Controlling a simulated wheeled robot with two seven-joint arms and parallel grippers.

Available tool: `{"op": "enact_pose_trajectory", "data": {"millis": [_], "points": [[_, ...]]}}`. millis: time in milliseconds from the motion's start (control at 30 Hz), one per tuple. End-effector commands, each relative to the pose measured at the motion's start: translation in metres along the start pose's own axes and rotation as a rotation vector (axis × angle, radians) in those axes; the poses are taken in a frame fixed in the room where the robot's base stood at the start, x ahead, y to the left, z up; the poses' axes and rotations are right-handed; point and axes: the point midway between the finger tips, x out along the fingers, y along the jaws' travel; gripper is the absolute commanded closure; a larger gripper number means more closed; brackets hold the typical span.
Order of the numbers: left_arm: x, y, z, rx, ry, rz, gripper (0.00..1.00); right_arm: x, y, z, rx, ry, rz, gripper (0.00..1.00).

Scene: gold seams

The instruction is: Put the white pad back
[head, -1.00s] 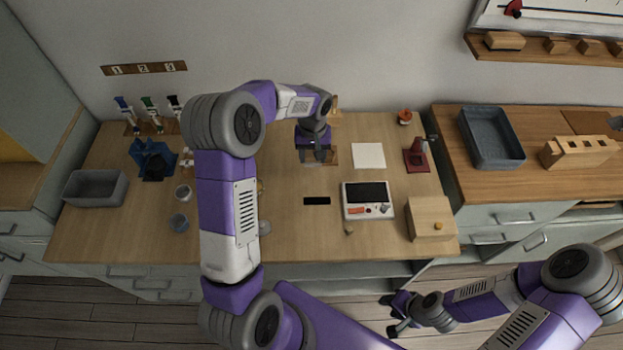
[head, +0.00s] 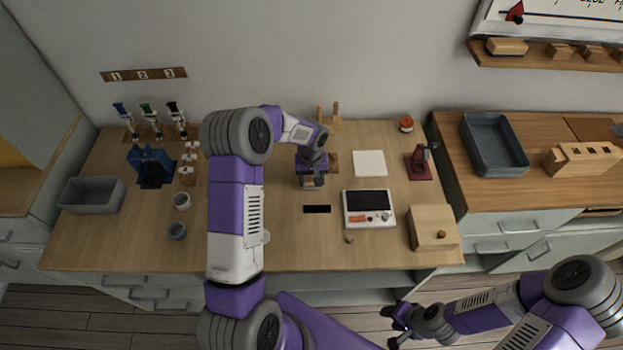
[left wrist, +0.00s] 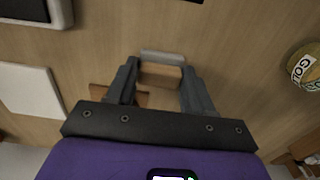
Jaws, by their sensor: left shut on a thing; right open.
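My left gripper (head: 311,184) is shut on a small block with a pale grey-white edge, which appears to be the white pad (left wrist: 162,57). In the left wrist view the block lies between the two fingers (left wrist: 161,72), with a wood-coloured part behind the pale edge. It is held over the middle of the table, just behind a black strip (head: 317,209); I cannot tell whether it touches the table. A flat white square (head: 369,163) lies to the right of the gripper. My right gripper (head: 397,328) is open and empty, low in front of the table.
A brown board (head: 333,160) lies just behind the left gripper. A white device with a dark screen (head: 368,208) and a wooden box (head: 432,228) stand to the right. Cups (head: 177,231), a blue stand (head: 152,166) and a grey bin (head: 92,194) are at left. A labelled yellow round container (left wrist: 304,66) shows in the wrist view.

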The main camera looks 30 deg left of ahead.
Motion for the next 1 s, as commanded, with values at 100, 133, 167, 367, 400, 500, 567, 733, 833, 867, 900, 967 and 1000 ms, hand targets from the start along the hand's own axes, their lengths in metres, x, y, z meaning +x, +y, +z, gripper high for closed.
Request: {"op": "enact_pose_trajectory", "data": {"millis": [100,133,167,367,400,500,567,733,833,867,900,967,1000], "points": [[0.003,0.0,0.0,0.0,0.0,0.0,0.77,0.002,0.001,0.0,0.0,0.0,0.0,0.57],[0.004,0.0,0.0,0.0,0.0,0.0,0.77,0.003,0.001,0.0,0.0,0.0,0.0,0.57],[0.005,0.0,0.0,0.0,0.0,0.0,0.77,0.004,0.002,0.0,0.0,0.0,0.0,0.57],[0.003,0.0,0.0,0.0,-0.001,0.0,0.22,0.003,0.001,0.0,0.0,0.0,0.0,0.57],[0.003,0.0,0.0,0.0,-0.001,0.0,0.22,0.003,0.001,0.0,0.0,0.0,0.0,0.57],[0.003,0.0,0.0,0.0,-0.001,0.0,0.22,0.003,0.001,0.0,0.0,0.0,0.0,0.57],[0.003,0.0,0.0,0.0,-0.001,0.0,0.22,0.003,0.001,0.0,0.0,0.0,0.0,0.57],[-0.005,0.0,0.0,0.0,0.002,0.0,0.22,-0.002,-0.001,0.0,0.0,0.0,0.0,0.57],[-0.022,0.0,-0.001,-0.001,0.003,0.001,0.22,-0.004,-0.002,0.0,0.0,0.0,0.0,0.57],[-0.028,0.0,-0.001,-0.001,0.004,0.001,0.22,-0.005,-0.002,0.0,0.0,0.0,0.0,0.57],[-0.037,0.0,-0.001,0.001,0.004,0.001,0.22,-0.006,-0.002,0.0,0.0,0.0,0.0,0.57],[-0.051,0.001,-0.001,0.0,0.004,0.001,0.22,-0.008,-0.003,0.0,0.0,0.0,0.0,0.57],[-0.06,0.0,-0.001,-0.001,0.004,0.001,0.22,-0.01,-0.004,0.001,0.0,0.0,0.0,0.57]]}}
